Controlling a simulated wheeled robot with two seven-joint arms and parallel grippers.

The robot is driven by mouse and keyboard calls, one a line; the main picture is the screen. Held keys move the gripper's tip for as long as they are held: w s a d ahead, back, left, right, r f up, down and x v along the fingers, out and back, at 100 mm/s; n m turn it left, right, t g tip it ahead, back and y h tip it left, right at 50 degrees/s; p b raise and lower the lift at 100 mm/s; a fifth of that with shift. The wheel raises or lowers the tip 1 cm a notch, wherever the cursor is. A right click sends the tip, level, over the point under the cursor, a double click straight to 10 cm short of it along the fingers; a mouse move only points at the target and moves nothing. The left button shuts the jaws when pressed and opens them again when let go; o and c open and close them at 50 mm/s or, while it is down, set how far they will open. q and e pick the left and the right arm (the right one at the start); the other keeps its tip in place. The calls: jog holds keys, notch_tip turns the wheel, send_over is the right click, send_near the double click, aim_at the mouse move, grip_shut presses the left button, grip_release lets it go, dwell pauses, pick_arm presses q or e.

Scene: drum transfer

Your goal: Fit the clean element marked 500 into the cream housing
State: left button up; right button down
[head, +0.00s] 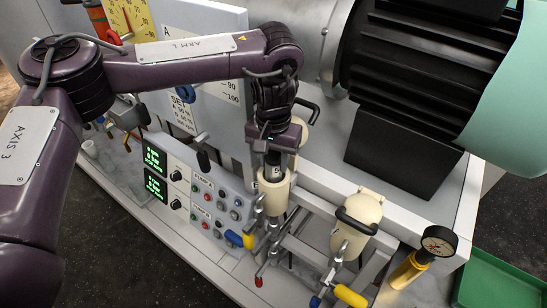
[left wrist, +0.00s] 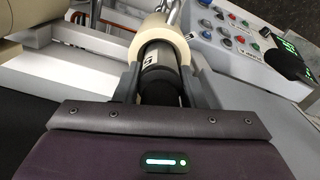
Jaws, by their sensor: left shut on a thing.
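My left gripper (head: 272,147) is above the open cream housing (head: 272,196) and points down at it. It is shut on a dark cylindrical element (head: 273,163), which also shows between the fingers in the left wrist view (left wrist: 160,78). A white marking shows on the element's side. It looks like a 5, and the rest is cut off or turned away. The element's lower end is at the mouth of the cream housing (left wrist: 158,26), seemingly inside the rim. How deep it sits is hidden. My right gripper is not in view.
A second cream housing (head: 347,238) with a black-handled lid stands to the right. Coloured valve levers (head: 350,296) and pipes crowd the front. A control panel (head: 205,200) is close on the left. A pressure gauge (head: 438,241) and green tray (head: 505,282) are at right.

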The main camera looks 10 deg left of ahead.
pick_arm(q)
jog(key=shift+f, duration=0.55)
jog(key=o, duration=1.1)
jog(key=shift+o, duration=0.2)
jog(key=shift+r, duration=0.3)
notch_tip(320, 180, up, 13)
jog(key=shift+f+b, duration=0.15)
jog(key=shift+b, duration=0.3)
jog(key=shift+s, duration=0.1)
